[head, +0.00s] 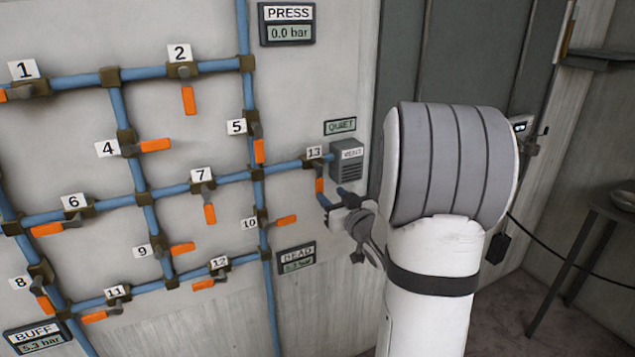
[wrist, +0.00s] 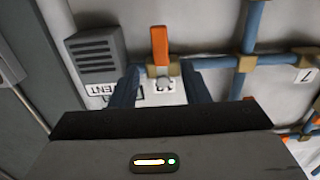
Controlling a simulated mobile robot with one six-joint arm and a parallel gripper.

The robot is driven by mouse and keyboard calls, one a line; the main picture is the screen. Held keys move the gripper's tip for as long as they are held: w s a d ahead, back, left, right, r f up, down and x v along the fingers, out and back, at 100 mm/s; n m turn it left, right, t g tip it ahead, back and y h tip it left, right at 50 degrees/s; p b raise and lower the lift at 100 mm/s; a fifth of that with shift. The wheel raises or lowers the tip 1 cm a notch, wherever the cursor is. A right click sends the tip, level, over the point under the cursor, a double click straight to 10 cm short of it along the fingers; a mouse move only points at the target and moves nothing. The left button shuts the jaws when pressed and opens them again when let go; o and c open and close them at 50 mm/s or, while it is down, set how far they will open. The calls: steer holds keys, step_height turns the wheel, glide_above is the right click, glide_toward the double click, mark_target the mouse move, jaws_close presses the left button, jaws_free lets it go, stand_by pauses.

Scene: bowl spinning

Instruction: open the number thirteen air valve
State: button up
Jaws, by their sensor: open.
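The number 13 valve has an orange handle (head: 319,185) hanging straight down below its 13 label (head: 314,152), at the right end of the pipework. My gripper (head: 335,200) is open and empty, its blue fingertips just below and right of that handle in the head view. In the upside-down wrist view, the orange handle (wrist: 160,45) points up, and the valve body shows between the two fingers (wrist: 161,72). I see no contact, and the depth gap is unclear. The 13 label is partly visible there.
A grey VENT box (head: 347,165) sits right of valve 13, under a QUIET sign (head: 340,126). Valve 10 (head: 285,221) and valve 5 (head: 258,151) have handles nearby on the left. The PRESS display (head: 288,32) reads 0.0 bar.

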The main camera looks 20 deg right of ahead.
mark_target(321, 185)
steer(key=w+p, duration=0.1)
steer(key=w, duration=0.6)
steer(key=shift+w+a+p, duration=0.15)
steer(key=shift+w+p, duration=0.15)
steer(key=shift+c, duration=0.5)
jaws_close()
